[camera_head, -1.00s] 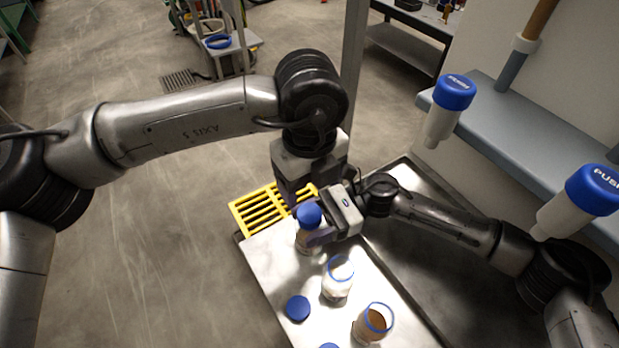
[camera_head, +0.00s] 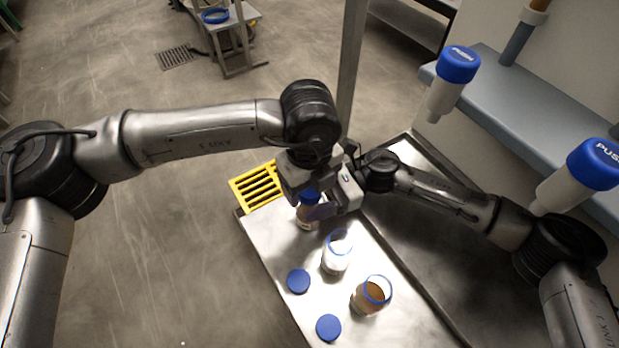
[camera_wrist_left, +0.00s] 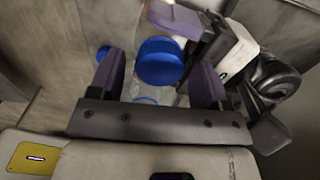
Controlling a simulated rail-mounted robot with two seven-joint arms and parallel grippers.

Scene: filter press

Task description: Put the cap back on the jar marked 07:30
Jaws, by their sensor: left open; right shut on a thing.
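A jar (camera_head: 308,222) with a blue cap (camera_head: 310,196) on top stands at the far end of the metal table. My right gripper (camera_head: 321,212) is shut on this jar from the right side. My left gripper (camera_head: 305,187) is open above it and partly hides the cap. In the left wrist view the cap (camera_wrist_left: 160,62) is between the open fingers, apart from both. Two uncapped jars stand nearer, one with white contents (camera_head: 335,262) and one with brown contents (camera_head: 367,300). No time marking is readable.
Two loose blue caps lie on the table, one beside the white-filled jar (camera_head: 298,281) and one nearer the front (camera_head: 329,328). A yellow rack (camera_head: 255,188) is at the table's far left corner. Blue-topped dispensers (camera_head: 457,66) hang at the right.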

